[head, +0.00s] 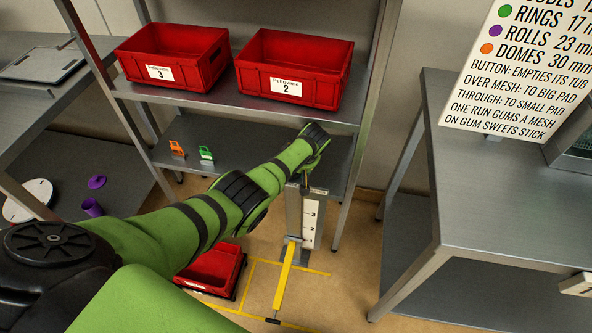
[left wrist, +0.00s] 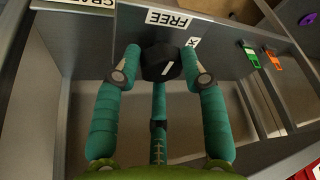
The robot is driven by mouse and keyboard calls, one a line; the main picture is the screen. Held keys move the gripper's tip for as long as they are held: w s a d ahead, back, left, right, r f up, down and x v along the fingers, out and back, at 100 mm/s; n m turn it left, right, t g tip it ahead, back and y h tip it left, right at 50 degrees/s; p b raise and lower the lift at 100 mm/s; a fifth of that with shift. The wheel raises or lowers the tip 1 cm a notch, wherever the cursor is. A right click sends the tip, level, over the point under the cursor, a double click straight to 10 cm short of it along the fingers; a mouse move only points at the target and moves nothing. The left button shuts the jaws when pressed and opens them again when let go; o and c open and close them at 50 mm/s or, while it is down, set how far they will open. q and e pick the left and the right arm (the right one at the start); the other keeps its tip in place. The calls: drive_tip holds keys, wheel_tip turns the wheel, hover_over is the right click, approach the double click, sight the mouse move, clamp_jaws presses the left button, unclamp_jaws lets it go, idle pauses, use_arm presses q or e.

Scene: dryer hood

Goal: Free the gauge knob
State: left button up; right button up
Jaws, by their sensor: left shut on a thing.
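The gauge knob (left wrist: 162,62) is black and round with a short white mark on its face. It sits between the fingertips of my left gripper (left wrist: 160,75) in the left wrist view, and the gripper is shut on it. A white FREE label (left wrist: 170,18) is just beyond the knob; a second small label (left wrist: 193,43) is partly hidden by a finger. In the head view my left gripper (head: 307,178) is at the top of the gauge post (head: 311,222), which has a white numbered scale. The knob is hidden there. My right gripper is out of view.
Red crates labelled 3 (head: 175,57) and 2 (head: 290,70) stand on the upper shelf. Orange (head: 177,148) and green (head: 206,154) pieces are on the shelf below. A red crate (head: 213,270) and a yellow bar (head: 286,275) are low down. A grey table (head: 500,190) is right.

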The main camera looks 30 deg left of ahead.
use_arm(q)
drive_tip(key=shift+w+a+r, duration=0.25)
drive_tip(key=shift+a+r, duration=0.05)
drive_tip(key=shift+a, duration=0.1)
drive_tip(key=o, duration=1.1)
drive_tip(key=shift+s+f, duration=0.1)
drive_tip(key=shift+s+d+r, duration=0.1)
drive_tip(key=shift+d+r, duration=0.1)
drive_tip(key=shift+d, duration=0.1)
drive_tip(key=v, duration=1.1)
drive_tip(key=shift+a+r, duration=0.1)
drive_tip(key=shift+r, duration=0.1)
